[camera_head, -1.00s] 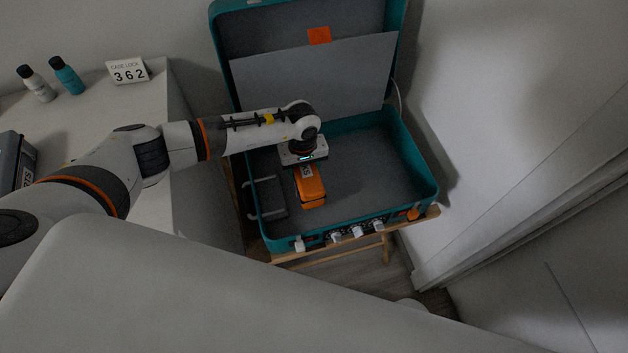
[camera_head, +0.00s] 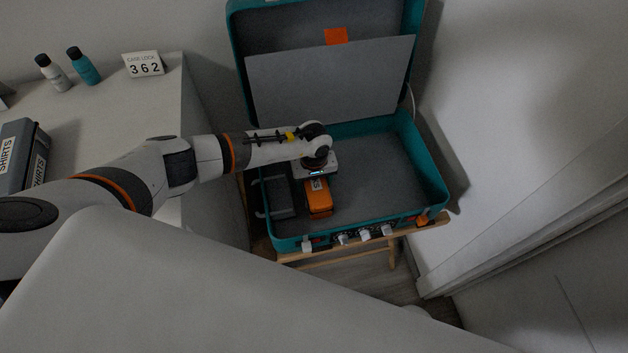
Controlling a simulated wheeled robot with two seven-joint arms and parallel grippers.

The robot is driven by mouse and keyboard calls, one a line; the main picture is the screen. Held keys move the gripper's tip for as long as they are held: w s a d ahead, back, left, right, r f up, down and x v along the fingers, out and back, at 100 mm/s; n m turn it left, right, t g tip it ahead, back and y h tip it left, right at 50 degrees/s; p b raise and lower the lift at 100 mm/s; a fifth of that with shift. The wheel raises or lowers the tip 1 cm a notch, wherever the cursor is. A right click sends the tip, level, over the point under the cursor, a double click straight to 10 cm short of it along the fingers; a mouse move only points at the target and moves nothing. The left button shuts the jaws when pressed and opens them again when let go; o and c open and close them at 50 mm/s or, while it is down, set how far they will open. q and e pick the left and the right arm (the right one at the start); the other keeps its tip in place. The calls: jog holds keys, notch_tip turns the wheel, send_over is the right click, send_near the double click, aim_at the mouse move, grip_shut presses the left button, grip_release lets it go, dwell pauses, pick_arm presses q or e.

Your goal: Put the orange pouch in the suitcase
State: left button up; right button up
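The open teal suitcase (camera_head: 435,170) has a grey lining and a raised lid, and it rests on a wooden stand. The orange pouch (camera_head: 319,200) is inside the suitcase, in the left part of its base, with a pale label on top. My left gripper (camera_head: 316,179) points down into the suitcase over the back end of the pouch. Its fingers are largely hidden by the hand and the pouch, so I cannot tell whether they grip it. My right gripper is out of view.
A grey item (camera_head: 280,196) lies left of the pouch. A white table at left holds two bottles, a "CASE LOCK 362" sign (camera_head: 143,65) and a dark box labelled SHIRTS (camera_head: 22,155). The suitcase's right side is free. A wall stands close at right.

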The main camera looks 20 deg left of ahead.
pick_arm(q)
jog(key=shift+o, duration=0.5)
jog(key=shift+r, duration=0.1)
jog(key=shift+r+p, duration=0.25)
jog(key=shift+p, duration=0.1)
notch_tip(320, 180, up, 12)
jog(key=shift+f, duration=0.15)
